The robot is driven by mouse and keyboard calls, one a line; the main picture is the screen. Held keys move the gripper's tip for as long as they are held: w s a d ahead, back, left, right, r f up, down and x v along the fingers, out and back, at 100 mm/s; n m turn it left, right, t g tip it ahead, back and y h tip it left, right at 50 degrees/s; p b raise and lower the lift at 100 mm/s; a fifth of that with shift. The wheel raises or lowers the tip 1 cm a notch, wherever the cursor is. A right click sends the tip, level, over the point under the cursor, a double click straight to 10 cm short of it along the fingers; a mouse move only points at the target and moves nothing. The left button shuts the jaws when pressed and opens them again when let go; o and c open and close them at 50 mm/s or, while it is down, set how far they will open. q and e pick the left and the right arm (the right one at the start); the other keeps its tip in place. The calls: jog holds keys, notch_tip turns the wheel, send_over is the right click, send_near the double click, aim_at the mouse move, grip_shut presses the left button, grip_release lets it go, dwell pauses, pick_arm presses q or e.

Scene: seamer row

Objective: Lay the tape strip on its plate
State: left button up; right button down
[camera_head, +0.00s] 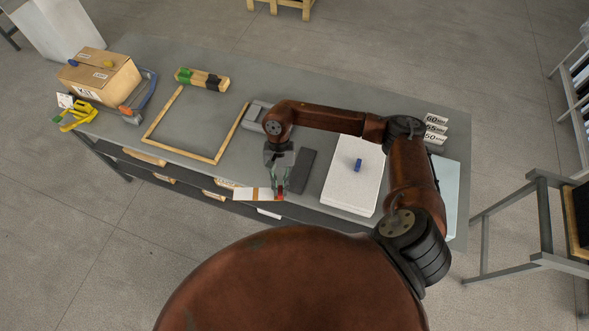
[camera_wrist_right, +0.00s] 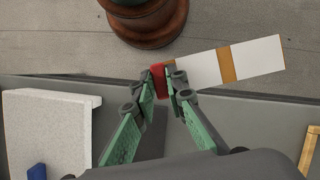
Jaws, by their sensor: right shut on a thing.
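The tape strip (camera_head: 248,194) is white with a tan band and a red end. My right gripper (camera_head: 279,193) is shut on the red end, and the strip points left, over the table's front edge. In the right wrist view, the fingertips (camera_wrist_right: 166,82) pinch the red end and the strip (camera_wrist_right: 262,57) extends to the right. A dark grey flat plate (camera_head: 303,168) lies on the table just right of the gripper; I cannot tell for sure that it is the strip's plate. The strip is apart from it. My left gripper is out of view.
A white slab (camera_head: 340,182) with a blue piece (camera_head: 358,165) lies right of the dark plate. A wooden frame (camera_head: 187,150) lies left, and a grey block (camera_head: 254,116) behind. Number-marked blocks (camera_head: 436,129) stand at the right. A cardboard box (camera_head: 108,82) is far left.

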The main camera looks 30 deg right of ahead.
jog(key=w+m+t, duration=0.1)
jog(key=m, duration=0.2)
jog(key=w+a+m+t+y+b, duration=0.1)
jog(key=w+m, duration=0.1)
jog(key=m, duration=0.1)
jog(key=w+a+r+m+t+y, duration=0.1)
jog(key=m, duration=0.3)
jog(key=shift+w+a+r, duration=0.1)
jog(key=shift+w+a, duration=0.15)
jog(key=shift+w, duration=0.05)
jog(key=w+a+r+m+t+b, duration=0.1)
jog(key=w+r+m+t+b, duration=0.25)
jog(key=m, duration=0.55)
jog(key=m+t+h+p, duration=0.1)
jog(key=m+h+p, duration=0.1)
jog(key=m+p, duration=0.1)
send_over(292, 185)
jog(key=f, duration=0.8)
jog(key=shift+s+f, duration=0.15)
jog(key=shift+s, duration=0.25)
jog(key=shift+s+d+f, duration=0.3)
jog(key=shift+d+f, duration=0.25)
jog(key=shift+f, duration=0.15)
notch_tip(292, 185, down, 3)
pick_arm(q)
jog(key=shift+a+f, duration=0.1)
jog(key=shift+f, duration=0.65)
pick_arm(e)
jog(key=shift+f, duration=0.1)
